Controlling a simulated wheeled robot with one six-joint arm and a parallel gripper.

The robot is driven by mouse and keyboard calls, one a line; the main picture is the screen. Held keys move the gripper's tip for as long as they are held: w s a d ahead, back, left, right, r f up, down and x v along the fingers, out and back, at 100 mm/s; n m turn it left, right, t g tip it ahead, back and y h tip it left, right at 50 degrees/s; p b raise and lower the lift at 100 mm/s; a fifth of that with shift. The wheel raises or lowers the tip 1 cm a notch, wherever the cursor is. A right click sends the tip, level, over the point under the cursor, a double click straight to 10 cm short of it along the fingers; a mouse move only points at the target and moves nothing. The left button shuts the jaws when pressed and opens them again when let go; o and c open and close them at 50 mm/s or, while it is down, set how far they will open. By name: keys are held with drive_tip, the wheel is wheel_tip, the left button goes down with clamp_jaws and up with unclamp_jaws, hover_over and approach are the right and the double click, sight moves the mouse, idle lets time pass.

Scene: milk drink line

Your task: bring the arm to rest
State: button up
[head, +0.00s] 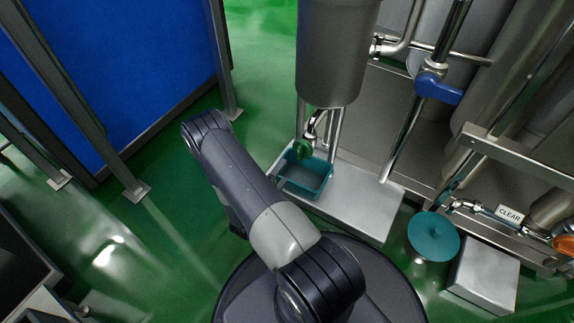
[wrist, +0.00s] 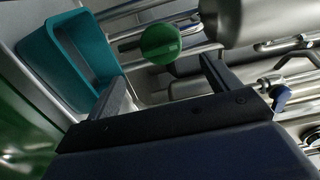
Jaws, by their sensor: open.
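My arm (head: 240,195) stretches from my round base toward the upper left in the head view, bent over at its elbow. My gripper is hidden behind the arm there. In the wrist view my gripper (wrist: 160,80) shows open, its two fingers apart with nothing held between them. Beyond the fingers are a teal bin (wrist: 62,62) and a round green knob (wrist: 160,43). Both look apart from the fingers.
The teal bin (head: 318,166) stands on a steel platform (head: 352,200) under a grey tank (head: 337,50). A teal disc (head: 433,236) and a steel box (head: 484,277) stand at right. Blue panel (head: 110,70) and posts stand left; green floor between is clear.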

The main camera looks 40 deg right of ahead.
drive_tip(key=shift+s+a, duration=0.2)
drive_tip(key=shift+a, duration=0.25)
drive_tip(key=shift+d, duration=0.15)
drive_tip(key=b+x, duration=0.3)
drive_tip(key=x, duration=0.7)
drive_tip(key=shift+w+d, duration=0.15)
drive_tip(key=shift+d, duration=0.15)
